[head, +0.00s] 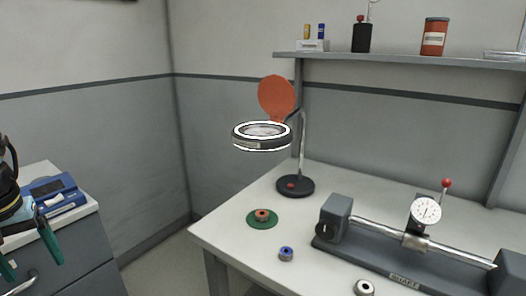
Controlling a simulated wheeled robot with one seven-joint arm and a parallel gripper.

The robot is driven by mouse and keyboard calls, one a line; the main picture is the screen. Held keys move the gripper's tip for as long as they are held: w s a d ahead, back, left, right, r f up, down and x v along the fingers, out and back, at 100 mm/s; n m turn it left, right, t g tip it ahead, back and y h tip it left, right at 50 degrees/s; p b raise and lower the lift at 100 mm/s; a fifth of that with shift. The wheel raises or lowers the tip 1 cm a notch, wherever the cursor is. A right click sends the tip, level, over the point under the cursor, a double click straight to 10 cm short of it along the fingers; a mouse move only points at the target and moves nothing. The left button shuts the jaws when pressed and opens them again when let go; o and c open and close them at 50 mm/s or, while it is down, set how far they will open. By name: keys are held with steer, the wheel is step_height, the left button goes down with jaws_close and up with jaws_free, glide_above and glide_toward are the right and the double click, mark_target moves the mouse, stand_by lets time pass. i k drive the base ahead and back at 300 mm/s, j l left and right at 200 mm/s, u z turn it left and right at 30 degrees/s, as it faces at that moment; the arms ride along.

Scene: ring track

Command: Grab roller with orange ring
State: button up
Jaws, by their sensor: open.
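The roller with the orange ring (262,216) stands upright on a round green pad (262,224) near the left corner of the white bench. A roller with a blue ring (286,254) stands on the bare bench to its right and nearer me. A roller with a pale ring (364,288) is at the bottom edge of the picture, farther right. My gripper (30,255) is at the far left edge, partly cut off, with green fingers apart. It is beside the drawer cabinet, well left of the bench, with nothing seen between its fingers.
A magnifier lamp (262,143) with an orange lid (277,97) overhangs the bench above the green pad, its base (296,186) behind. A grey shaft gauge bench (410,256) fills the right. A cabinet (85,245) carries a blue device (55,190). A shelf (400,61) is above.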

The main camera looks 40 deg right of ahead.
mark_target(261, 215)
steer(key=k+j+z, duration=0.15)
steer(key=z, duration=0.35)
steer(key=k+z, duration=0.3)
steer(key=z, duration=0.15)
